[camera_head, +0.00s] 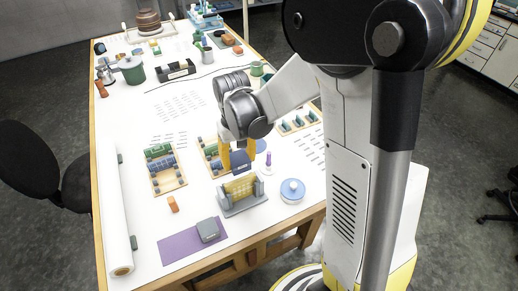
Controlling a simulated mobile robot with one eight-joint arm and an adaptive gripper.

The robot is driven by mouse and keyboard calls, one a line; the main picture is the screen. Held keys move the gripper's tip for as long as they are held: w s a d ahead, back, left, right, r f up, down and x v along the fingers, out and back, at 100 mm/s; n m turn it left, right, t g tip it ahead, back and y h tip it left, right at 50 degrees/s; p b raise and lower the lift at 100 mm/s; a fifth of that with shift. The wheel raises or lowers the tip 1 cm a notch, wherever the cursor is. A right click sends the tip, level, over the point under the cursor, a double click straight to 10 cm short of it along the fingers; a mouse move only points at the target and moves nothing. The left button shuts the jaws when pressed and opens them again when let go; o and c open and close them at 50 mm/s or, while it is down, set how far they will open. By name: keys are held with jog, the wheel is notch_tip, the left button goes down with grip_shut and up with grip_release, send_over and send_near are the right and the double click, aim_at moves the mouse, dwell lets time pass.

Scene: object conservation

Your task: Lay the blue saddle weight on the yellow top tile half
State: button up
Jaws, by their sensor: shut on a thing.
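My gripper (238,163), with yellow fingers, points down over the front part of the white table. It is shut on the blue saddle weight (241,158), which shows dark blue between the fingers and is partly hidden by them. Just below is the yellow top tile half (239,187), a ridged yellow piece on a grey stand (245,206) with upright ends. The weight appears just above the tile; I cannot tell whether they touch.
A blue round lidded pot (292,191) stands right of the stand, and a small purple-and-white piece (268,160) behind it. A grey block (208,231) lies on a purple mat (177,245) in front. Wooden racks (168,184) stand left. A paper roll (117,215) lines the left edge.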

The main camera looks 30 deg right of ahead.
aim_at(240, 180)
jog(key=shift+a+r, duration=0.1)
jog(key=shift+r, duration=0.05)
jog(key=shift+f, duration=0.4)
jog(key=shift+f+b, duration=2.25)
jog(key=shift+f, duration=0.4)
jog(key=shift+f+b, duration=1.15)
jog(key=shift+f, duration=0.1)
jog(key=shift+r+p, duration=1.3)
jog(key=shift+r, duration=0.75)
